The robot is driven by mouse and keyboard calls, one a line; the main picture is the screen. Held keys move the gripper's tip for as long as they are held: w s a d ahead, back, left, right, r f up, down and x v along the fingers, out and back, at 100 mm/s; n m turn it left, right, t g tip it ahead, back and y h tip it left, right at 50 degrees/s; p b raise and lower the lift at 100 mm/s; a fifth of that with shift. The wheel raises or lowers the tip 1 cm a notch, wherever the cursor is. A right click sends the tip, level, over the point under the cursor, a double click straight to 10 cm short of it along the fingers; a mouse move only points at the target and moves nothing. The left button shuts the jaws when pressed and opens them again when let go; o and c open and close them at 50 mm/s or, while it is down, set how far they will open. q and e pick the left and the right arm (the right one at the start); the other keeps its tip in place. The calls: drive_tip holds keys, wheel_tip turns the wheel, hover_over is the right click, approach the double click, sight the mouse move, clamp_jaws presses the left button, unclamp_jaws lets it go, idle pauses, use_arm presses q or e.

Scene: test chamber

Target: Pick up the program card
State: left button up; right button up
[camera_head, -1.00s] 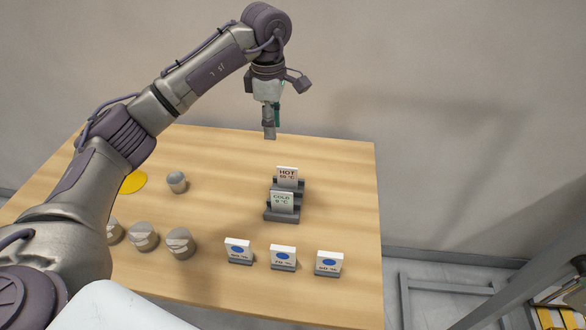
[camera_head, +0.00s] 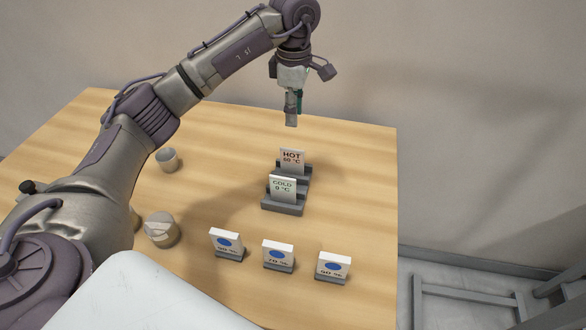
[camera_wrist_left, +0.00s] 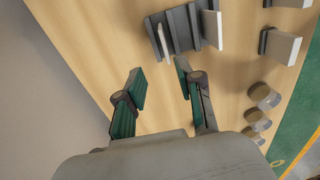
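Two upright white cards stand in a dark grey slotted rack (camera_head: 286,209) on the wooden table: HOT 60 °C (camera_head: 292,160) at the back and COLD 0 °C (camera_head: 283,187) in front. I cannot tell which card is the program card. My left gripper (camera_head: 291,124) hangs behind and above the HOT card, apart from it. In the left wrist view its fingers (camera_wrist_left: 160,84) are spread with nothing between them. The nearer card (camera_wrist_left: 163,43), apparently HOT, is just beyond the fingertips, edge-on. The other card (camera_wrist_left: 212,29) stands farther right. My right gripper is out of view.
Three cards with blue ovals stand along the front: left (camera_head: 226,243), middle (camera_head: 278,254), right (camera_head: 332,265). The table (camera_head: 360,170) is clear right of the rack; a wall is behind.

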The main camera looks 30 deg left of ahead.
sight(292, 149)
use_arm(q)
drive_tip(key=f+p, duration=0.1)
drive_tip(key=f, duration=0.3)
drive_tip(key=f+p, duration=0.2)
drive_tip(key=f, duration=0.3)
drive_tip(key=s+f+p, duration=0.1)
drive_tip(key=f+p, duration=0.1)
drive_tip(key=f, duration=0.2)
drive_tip(key=shift+f, duration=0.15)
drive_tip(key=shift+w+f, duration=0.1)
drive_tip(key=shift+f, duration=0.15)
clamp_jaws()
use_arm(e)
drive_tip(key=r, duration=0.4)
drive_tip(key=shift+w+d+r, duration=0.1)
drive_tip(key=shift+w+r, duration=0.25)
